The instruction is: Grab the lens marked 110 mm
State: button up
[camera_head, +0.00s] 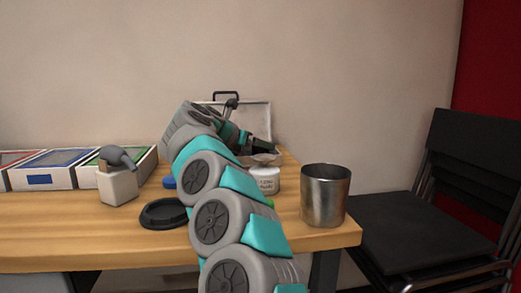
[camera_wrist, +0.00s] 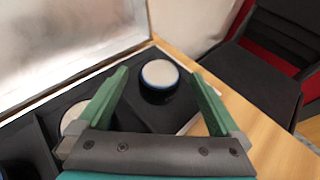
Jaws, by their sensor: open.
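In the wrist view a round lens (camera_wrist: 158,82) with a pale face, a thin blue ring and a black body stands in the dark foam of an open case (camera_wrist: 185,122). My gripper (camera_wrist: 160,75) is open, with its two green fingers on either side of this lens in the picture. I cannot tell how far above it they are. A second pale lens (camera_wrist: 74,117) is partly hidden behind the left finger. No 110 mm marking can be read on either lens. In the head view my gripper (camera_head: 264,147) is at the case with the raised lid (camera_head: 257,112).
In the head view a white labelled jar (camera_head: 265,181), a metal cup (camera_head: 325,196) and a black disc (camera_head: 163,213) stand on the wooden table (camera_head: 60,235). Trays (camera_head: 40,177) and a white block with a grey top (camera_head: 117,187) are at left. Black chairs (camera_head: 420,215) are at right.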

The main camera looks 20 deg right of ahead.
jog(key=shift+w+d+f, duration=0.15)
jog(key=shift+w+d, duration=0.1)
jog(key=shift+d, duration=0.05)
jog(key=c, duration=1.6)
